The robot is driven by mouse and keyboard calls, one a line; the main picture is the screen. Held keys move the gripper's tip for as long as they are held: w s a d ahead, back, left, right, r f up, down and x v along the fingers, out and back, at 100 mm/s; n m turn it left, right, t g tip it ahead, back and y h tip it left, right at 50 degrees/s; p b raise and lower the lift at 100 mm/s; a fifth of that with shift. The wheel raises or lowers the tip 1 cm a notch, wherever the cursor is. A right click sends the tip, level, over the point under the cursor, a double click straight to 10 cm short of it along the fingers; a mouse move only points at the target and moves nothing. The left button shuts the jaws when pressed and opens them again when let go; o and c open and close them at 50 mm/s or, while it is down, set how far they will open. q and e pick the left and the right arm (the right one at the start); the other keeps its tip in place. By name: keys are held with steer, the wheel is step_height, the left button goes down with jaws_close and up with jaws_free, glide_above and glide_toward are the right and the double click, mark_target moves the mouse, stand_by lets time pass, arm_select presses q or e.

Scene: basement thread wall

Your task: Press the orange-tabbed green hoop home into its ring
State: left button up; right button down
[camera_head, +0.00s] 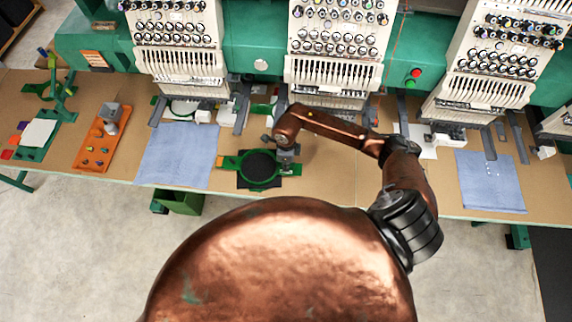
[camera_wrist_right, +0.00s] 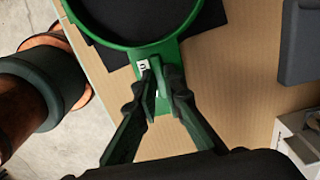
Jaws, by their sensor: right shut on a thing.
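A round green frame (camera_head: 244,176) lies on a black cloth (camera_head: 247,184) at the table's front edge, with black cloth filling its middle. An orange tab (camera_head: 228,162) sticks out on its left and a green tab on its right. Hoop and ring cannot be told apart here, nor how deep one sits in the other. My right gripper (camera_head: 286,168) is at the right side of the frame. My left gripper is not in view.
Embroidery machine heads (camera_head: 333,65) stand along the back. Blue cloths (camera_head: 177,155) lie left and right (camera_head: 490,182). An orange tray (camera_head: 93,147) and a green stand (camera_head: 55,105) are further left. The table (camera_head: 330,180) is bare to the right of the frame.

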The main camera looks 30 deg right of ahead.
steer(key=shift+f+b, duration=0.45)
stand_by(0.5)
steer(key=shift+b, duration=0.3)
stand_by(1.2)
steer(key=shift+f+b, duration=0.4)
stand_by(0.3)
steer(key=c, duration=1.9)
jaws_free()
steer(key=shift+c, duration=0.2)
step_height(320, 180, up, 12)
